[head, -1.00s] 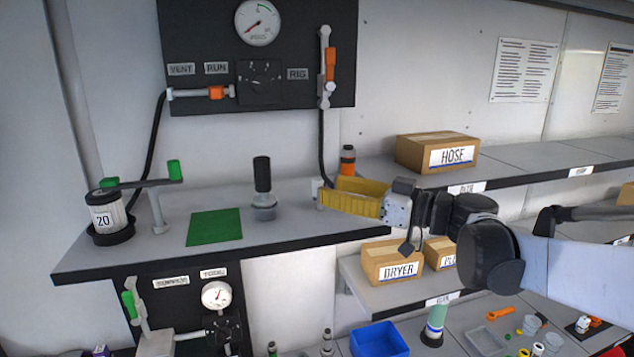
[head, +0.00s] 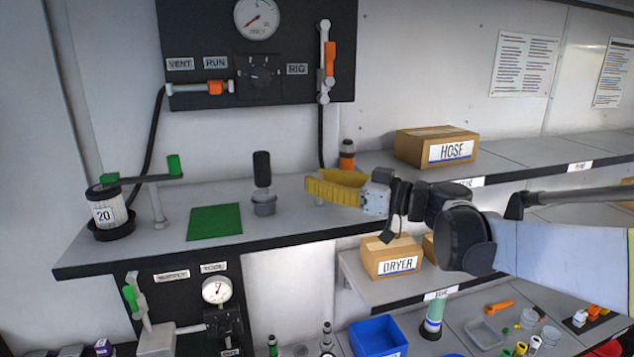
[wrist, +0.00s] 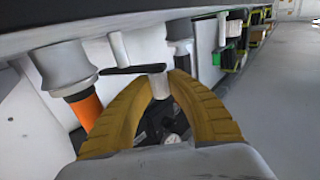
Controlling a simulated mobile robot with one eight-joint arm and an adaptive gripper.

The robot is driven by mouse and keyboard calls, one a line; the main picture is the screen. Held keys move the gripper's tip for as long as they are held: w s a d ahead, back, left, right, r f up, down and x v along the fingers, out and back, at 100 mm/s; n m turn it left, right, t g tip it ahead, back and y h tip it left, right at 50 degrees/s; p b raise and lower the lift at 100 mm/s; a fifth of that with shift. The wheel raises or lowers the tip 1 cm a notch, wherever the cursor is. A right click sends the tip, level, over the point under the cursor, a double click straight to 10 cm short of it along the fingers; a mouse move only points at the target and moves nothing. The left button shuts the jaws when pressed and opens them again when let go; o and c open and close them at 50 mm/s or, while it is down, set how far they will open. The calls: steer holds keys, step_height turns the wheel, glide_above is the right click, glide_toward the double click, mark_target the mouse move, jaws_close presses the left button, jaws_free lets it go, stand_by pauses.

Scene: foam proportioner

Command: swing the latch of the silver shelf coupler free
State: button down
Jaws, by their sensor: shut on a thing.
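My gripper (head: 310,186) has yellow fingers and reaches left over the right end of the counter, below the hanging black hose. The fingers hide most of the silver coupler there in the head view. In the wrist view the fingertips (wrist: 162,84) meet around a small silver post (wrist: 157,82), which I take to be the coupler's latch. A dark bar (wrist: 133,70) runs left from the post's top. How far the latch is turned cannot be told.
An orange and dark fitting (head: 347,155) stands just behind the fingers; the wrist view shows an orange and silver piece (wrist: 85,105) close by on the left.

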steer(key=shift+d+n+g, duration=0.15)
steer(key=shift+n+g, duration=0.15)
steer(key=shift+g, duration=0.2)
steer(key=c, duration=1.3)
jaws_free()
steer(key=v, duration=1.2)
steer(key=shift+f, duration=0.25)
